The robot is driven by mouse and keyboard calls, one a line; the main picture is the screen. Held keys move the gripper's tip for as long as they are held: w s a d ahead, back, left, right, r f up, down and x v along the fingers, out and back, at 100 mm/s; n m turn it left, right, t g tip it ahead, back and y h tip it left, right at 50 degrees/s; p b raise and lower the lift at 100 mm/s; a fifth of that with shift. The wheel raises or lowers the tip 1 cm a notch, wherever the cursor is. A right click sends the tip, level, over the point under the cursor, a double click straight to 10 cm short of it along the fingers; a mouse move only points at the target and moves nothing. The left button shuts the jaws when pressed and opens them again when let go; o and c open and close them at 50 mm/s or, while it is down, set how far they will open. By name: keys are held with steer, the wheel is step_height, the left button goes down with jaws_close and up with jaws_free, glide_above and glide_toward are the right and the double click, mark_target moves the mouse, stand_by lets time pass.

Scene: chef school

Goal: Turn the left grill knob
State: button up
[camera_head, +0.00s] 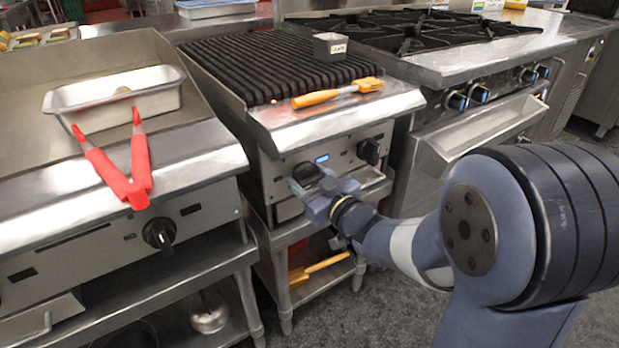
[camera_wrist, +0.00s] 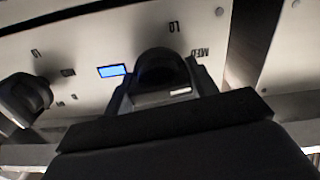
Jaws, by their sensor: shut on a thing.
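The grill (camera_head: 275,64) has a front panel with two black knobs and a small lit blue display between them. The left grill knob (camera_head: 307,173) is at my gripper (camera_head: 312,185), which reaches it from the front right. In the wrist view the same knob (camera_wrist: 160,72) sits between the fingers of my gripper (camera_wrist: 160,92), which is shut on it. The panel letters "LO" and "MED" show near it. The right grill knob (camera_head: 369,151) is free; it also shows at the left in the wrist view (camera_wrist: 25,98).
Left of the grill is a griddle with its own black knob (camera_head: 159,234), red-handled tongs (camera_head: 128,168) and a metal pan (camera_head: 115,98). An orange brush (camera_head: 330,94) lies on the grill's front ledge. A burner range (camera_head: 400,35) stands to the right.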

steer(key=m+p, duration=0.2)
steer(key=m, duration=0.2)
steer(key=shift+r, duration=0.1)
steer(key=m+p, duration=0.2)
steer(key=m, duration=0.3)
steer(key=shift+m, duration=0.3)
steer(key=m+p, duration=0.2)
steer(key=m, duration=0.2)
steer(key=shift+m, duration=0.3)
steer(key=m+p, duration=0.2)
steer(key=m, duration=0.3)
steer(key=shift+m, duration=0.3)
steer(key=o, duration=1)
steer(key=shift+d, duration=0.1)
